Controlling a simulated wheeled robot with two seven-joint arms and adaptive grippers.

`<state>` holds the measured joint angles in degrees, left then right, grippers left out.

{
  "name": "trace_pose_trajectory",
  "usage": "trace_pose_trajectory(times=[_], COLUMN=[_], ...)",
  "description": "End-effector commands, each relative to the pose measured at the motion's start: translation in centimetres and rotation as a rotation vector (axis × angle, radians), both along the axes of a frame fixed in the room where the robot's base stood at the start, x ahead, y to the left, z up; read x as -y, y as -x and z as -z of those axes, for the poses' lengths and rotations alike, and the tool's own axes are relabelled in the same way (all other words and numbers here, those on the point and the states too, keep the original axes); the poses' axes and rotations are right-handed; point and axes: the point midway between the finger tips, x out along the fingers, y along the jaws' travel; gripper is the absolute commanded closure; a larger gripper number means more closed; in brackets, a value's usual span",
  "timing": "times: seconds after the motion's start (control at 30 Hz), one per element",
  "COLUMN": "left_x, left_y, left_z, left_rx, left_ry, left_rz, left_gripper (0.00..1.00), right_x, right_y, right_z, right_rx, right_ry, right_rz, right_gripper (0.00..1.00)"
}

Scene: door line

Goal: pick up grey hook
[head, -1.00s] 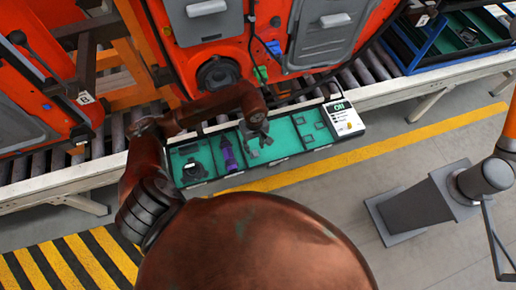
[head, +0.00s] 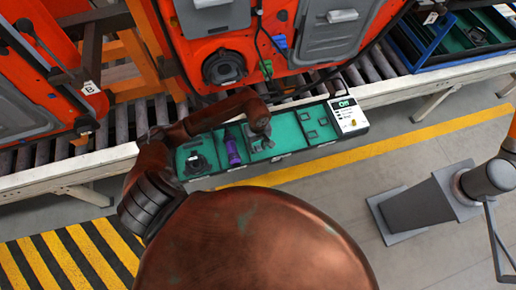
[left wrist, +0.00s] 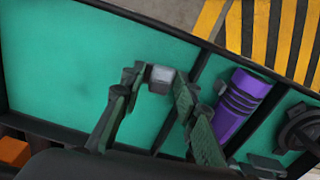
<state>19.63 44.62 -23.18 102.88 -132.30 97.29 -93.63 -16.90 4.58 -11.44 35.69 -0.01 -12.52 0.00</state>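A small grey piece, apparently the grey hook (left wrist: 161,78), shows between my left fingertips in the left wrist view. The fingers partly cover it, and its full shape is hidden. My left gripper (left wrist: 156,84) stands with its fingers apart, one on each side of the piece; contact is unclear. In the head view my left gripper (head: 262,139) reaches down into the middle of the green-lined tray (head: 290,154). My right gripper is not in view.
A purple cylinder (left wrist: 240,103) lies in the neighbouring compartment, with a dark round part (left wrist: 300,128) beyond it. A white sign box (head: 348,116) stands at the tray's right end. Orange door panels (head: 222,35) hang close behind, above the roller conveyor (head: 120,125).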

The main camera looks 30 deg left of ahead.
Motion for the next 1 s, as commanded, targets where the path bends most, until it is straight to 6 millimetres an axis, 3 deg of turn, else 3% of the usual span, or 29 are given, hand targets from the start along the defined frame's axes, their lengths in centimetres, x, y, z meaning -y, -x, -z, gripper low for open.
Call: trace_pose_trajectory(times=[0.37,0.6,0.93,0.97,1.0], left_x=[-0.1,-0.2,7.0,7.7,8.6], left_y=[0.0,-0.2,-0.7,-0.7,-0.7], left_z=[-0.4,-3.5,-10.1,-10.4,-10.7], left_rx=[0.001,0.006,0.005,0.005,0.004], left_ry=[-0.002,-0.005,0.002,0.002,0.001], left_rz=[0.0,0.002,0.007,0.007,0.005], left_gripper=[0.83,0.83,0.83,0.88,0.99], right_x=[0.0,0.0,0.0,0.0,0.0], right_y=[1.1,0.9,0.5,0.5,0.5], right_z=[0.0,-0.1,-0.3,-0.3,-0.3], right_rx=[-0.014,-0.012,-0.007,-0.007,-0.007], right_ry=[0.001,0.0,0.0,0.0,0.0], right_rz=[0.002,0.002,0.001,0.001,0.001], right_gripper=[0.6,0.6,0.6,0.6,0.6])
